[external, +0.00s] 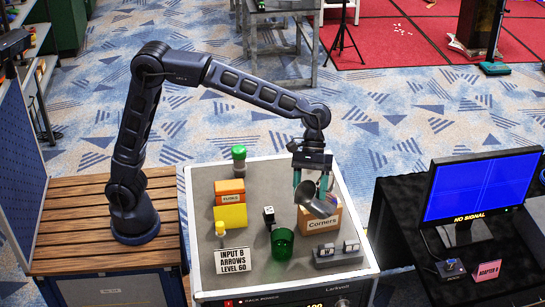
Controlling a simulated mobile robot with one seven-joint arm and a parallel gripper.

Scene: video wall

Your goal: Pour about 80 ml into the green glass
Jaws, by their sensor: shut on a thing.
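The green glass (282,243) stands upright near the front middle of the grey-topped cabinet. What is inside it is too small to tell. My gripper (312,190) is above the right part of the top, behind and to the right of the glass. Its fingers are shut on a grey metal cup (319,204), which looks tilted and overlaps the Corners box in the picture. The cup is apart from the glass. No stream of liquid shows, and the cup's contents cannot be seen.
The cardboard Corners box (328,223) is under or behind the cup. A small black-and-white block (269,214) is just behind the glass. A grey device (337,256) is to its right, a label sign (233,261) to its left. Orange (229,198) and yellow (230,216) boxes stand at left.

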